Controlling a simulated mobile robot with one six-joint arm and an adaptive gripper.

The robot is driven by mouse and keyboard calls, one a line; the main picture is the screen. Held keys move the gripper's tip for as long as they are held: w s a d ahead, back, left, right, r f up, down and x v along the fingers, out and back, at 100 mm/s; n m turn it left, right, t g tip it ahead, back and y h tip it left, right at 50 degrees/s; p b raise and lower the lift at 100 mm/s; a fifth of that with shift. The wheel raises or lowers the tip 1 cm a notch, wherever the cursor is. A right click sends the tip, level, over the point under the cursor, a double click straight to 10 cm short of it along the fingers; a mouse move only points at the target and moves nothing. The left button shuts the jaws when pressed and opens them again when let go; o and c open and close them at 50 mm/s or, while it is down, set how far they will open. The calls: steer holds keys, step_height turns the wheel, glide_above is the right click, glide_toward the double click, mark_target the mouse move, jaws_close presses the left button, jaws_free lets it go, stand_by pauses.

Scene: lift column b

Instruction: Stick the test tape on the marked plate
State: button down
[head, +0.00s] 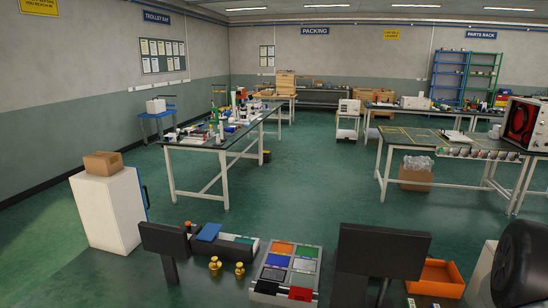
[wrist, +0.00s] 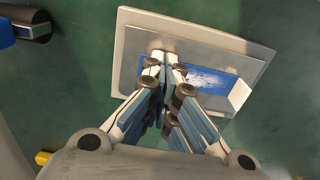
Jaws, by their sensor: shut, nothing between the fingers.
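In the wrist view my gripper (wrist: 165,62) is shut and empty, its fingertips in front of a pale grey plate (wrist: 140,50). The plate has a blue field (wrist: 222,72) with a mottled white patch (wrist: 203,78) on it, beside the fingers. A small white block or tab (wrist: 239,95) is at the right end of the blue field. The fingers hide the middle and lower part of the plate; I cannot tell whether they touch it. I cannot tell which piece is the test tape. My gripper is not visible in the head view.
In the head view, a panel of coloured squares (head: 262,286) stands in front, with a dark box (head: 240,254) bearing a blue pad (head: 209,232) to its left. An orange bin (head: 437,278) is at right. A cluttered workbench (head: 195,145) stands farther back; green floor between is clear.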

steer(key=shift+r+p, duration=2.3)
steer(key=shift+r, duration=0.7)
steer(key=shift+r, duration=0.15)
steer(key=w+a+r+n+t, duration=0.1)
steer(key=a+r, duration=0.4)
steer(key=r, duration=0.4)
steer(key=w+a+r+t, duration=0.1)
steer(key=a+r, duration=0.3)
steer(key=r, duration=0.6)
steer(key=s+a+r+n+t, duration=0.1)
steer(key=s+a+r+t, duration=0.1)
steer(key=s+a+r, duration=0.9)
steer(key=shift+s+a+r+n+t, duration=0.2)
steer(key=shift+r+n+t, duration=0.1)
steer(key=shift+r, duration=0.1)
steer(key=shift+w+d, duration=0.1)
steer(key=shift+w, duration=0.05)
